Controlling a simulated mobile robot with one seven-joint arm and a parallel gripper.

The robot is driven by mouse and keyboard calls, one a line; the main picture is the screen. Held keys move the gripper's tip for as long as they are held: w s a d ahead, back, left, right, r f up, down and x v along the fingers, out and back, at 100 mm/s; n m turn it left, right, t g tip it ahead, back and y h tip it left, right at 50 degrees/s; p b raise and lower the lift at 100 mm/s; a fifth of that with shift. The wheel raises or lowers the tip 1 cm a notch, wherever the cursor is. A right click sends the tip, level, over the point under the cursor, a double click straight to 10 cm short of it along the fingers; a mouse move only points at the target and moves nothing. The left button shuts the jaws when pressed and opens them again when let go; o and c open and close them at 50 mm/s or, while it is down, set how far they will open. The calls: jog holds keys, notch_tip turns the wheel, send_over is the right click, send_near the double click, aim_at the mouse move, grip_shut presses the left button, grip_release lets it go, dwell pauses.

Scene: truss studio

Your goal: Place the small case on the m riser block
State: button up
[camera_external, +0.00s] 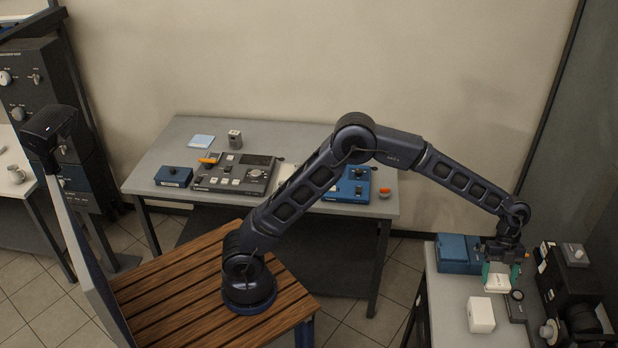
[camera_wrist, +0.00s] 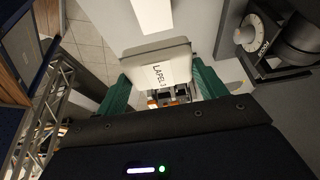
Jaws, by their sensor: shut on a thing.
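The small case (camera_wrist: 157,68) is pale, with "LAPEL 3" lettered on its face. It sits between the two green fingers of my gripper (camera_wrist: 167,90), which is shut on it. Small orange and grey parts show just below the case face in the wrist view; I cannot tell whether they belong to it. In the external view, my gripper (camera_external: 500,277) holds the case (camera_external: 497,279) over the right table. A plain white block (camera_external: 481,314), which looks like the riser block, stands nearer the camera, apart from the case. It also shows at the top of the wrist view (camera_wrist: 153,16).
A blue box (camera_external: 458,253) stands left of my gripper on the grey right table (camera_external: 450,310). Dark equipment with a round knob (camera_external: 568,290) crowds the right side. A small dark item (camera_external: 516,306) lies beside the white block.

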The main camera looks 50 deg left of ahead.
notch_tip(320, 180, down, 13)
jog(key=shift+r, duration=0.1)
dwell(0.5)
jog(key=shift+f, duration=0.2)
jog(key=o, duration=1)
jog(key=shift+r, duration=0.1)
